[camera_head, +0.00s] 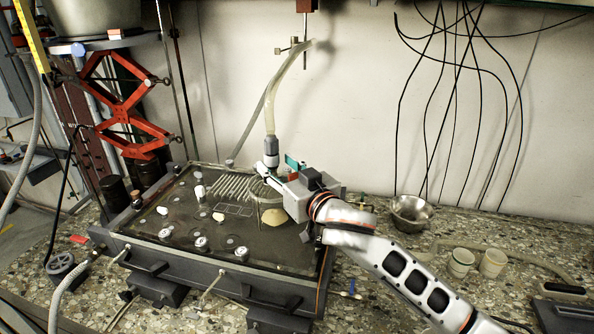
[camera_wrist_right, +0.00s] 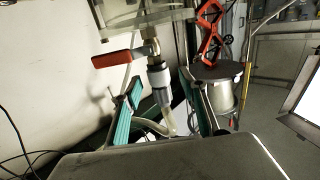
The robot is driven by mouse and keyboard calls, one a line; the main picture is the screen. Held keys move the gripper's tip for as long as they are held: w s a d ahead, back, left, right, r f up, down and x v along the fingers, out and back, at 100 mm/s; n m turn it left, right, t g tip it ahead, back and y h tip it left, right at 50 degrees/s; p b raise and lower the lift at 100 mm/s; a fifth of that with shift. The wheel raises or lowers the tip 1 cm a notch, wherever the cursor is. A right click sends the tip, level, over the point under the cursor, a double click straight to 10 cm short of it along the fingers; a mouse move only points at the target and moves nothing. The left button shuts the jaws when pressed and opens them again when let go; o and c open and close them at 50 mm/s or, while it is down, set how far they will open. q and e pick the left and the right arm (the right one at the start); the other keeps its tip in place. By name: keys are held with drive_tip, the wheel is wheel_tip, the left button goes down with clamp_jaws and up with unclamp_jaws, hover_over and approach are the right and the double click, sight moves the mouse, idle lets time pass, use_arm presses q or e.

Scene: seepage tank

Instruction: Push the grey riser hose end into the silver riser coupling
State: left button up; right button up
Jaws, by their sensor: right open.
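The pale, translucent riser hose (camera_head: 271,108) hangs from a clamp on the wall and runs down to a grey collar (camera_head: 267,143) at its lower end. Below the collar is the light silver riser coupling (camera_head: 271,158), above the tank. In the right wrist view the coupling (camera_wrist_right: 158,74) and the dark collar (camera_wrist_right: 161,96) are in line and look touching; I cannot tell how deep the hose end sits. My right gripper (camera_head: 277,164) is open, its green-padded fingers on either side of the coupling and apart from it. My left gripper is out of view.
The dark, shallow tank (camera_head: 170,255) with several white knobs stands on the speckled bench. A red valve lever (camera_wrist_right: 118,58) is close to the coupling. A metal bowl (camera_head: 411,213) and two cups (camera_head: 461,263) stand at the right. Black cables (camera_head: 450,100) hang on the wall.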

drive_tip(key=r+v, duration=0.2)
drive_tip(key=v, duration=0.8)
drive_tip(key=shift+w+d+t, duration=0.25)
drive_tip(key=shift+d+t, duration=0.05)
drive_tip(key=shift+d, duration=0.05)
drive_tip(key=shift+s, duration=0.1)
